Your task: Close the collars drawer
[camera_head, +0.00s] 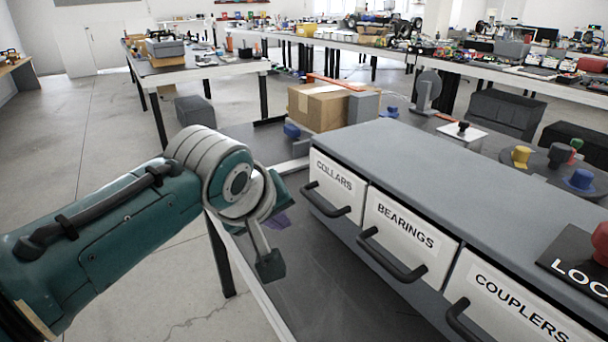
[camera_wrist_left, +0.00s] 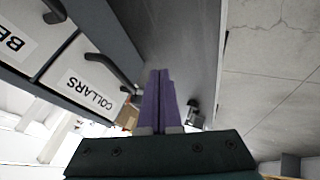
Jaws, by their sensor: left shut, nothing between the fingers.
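The collars drawer (camera_head: 332,184) is at the left end of the grey cabinet, with a white front and a black bar handle (camera_head: 326,205). Its front looks about level with the bearings drawer beside it, and no drawer side shows. The collars label also shows in the left wrist view (camera_wrist_left: 88,90), upside down. My left gripper (camera_head: 279,222) is to the left of the drawer front, apart from it, and partly hidden behind my wrist. Its purple fingers (camera_wrist_left: 158,88) are shut together and empty in the left wrist view. My right gripper is not in view.
The bearings drawer (camera_head: 404,238) and couplers drawer (camera_head: 515,305) continue to the right, with protruding handles. A cardboard box (camera_head: 318,108) stands behind the cabinet's left end. The dark tabletop (camera_head: 335,290) before the drawers is clear.

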